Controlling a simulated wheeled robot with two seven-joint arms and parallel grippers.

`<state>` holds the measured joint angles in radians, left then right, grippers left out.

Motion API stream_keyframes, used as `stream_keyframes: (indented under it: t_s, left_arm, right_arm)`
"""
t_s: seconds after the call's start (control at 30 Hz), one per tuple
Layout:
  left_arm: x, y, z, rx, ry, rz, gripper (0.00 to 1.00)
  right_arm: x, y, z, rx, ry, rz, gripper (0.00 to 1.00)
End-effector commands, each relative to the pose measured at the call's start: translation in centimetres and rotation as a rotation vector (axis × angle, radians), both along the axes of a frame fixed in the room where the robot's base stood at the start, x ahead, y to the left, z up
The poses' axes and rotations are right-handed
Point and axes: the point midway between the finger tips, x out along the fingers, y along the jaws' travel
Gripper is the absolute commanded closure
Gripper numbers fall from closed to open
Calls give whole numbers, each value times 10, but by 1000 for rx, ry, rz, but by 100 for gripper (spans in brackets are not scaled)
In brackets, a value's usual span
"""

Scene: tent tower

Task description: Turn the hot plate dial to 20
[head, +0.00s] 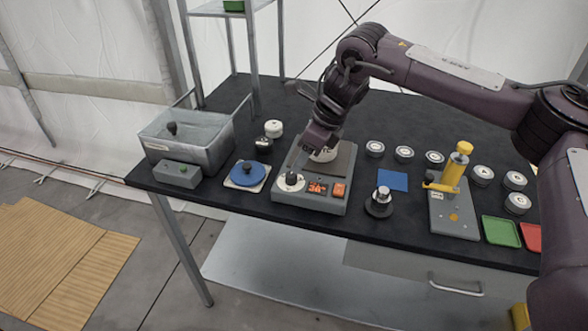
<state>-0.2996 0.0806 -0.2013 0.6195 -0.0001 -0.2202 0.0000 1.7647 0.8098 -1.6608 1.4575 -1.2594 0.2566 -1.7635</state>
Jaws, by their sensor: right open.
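The hot plate (283,197) is a grey box near the front edge of the table. Its dial (291,179) is a dark knob on a white round face at the front left of the box. A small display (317,188) with lit orange digits sits right of the dial; I cannot read it surely. An orange switch (338,190) is beside it. My right gripper (299,162) is open, pointing down just above and behind the dial. I cannot tell whether a finger touches it. My left gripper is out of view.
Left of the hot plate are a blue-topped device (247,174), a grey box (177,173) and a metal basin (208,155). To the right are a blue mat (392,180), a dark stand (379,208), several white-lidded jars and a yellow press (454,170).

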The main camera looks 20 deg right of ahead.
Motion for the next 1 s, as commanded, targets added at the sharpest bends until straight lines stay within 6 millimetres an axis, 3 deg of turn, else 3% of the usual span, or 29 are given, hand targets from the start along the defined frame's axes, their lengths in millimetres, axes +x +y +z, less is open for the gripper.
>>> stream_keyframes:
  t_s: [0.3, 0.7, 1.0]
  left_arm:
    - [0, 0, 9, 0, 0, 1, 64]
    - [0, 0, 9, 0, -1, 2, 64]
    - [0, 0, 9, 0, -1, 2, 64]
  right_arm:
    - [10, 16, -44, -1, 1, -1, 52]
    - [12, 20, -53, 1, -2, -2, 52]
    - [12, 19, -53, 1, -2, -2, 91]
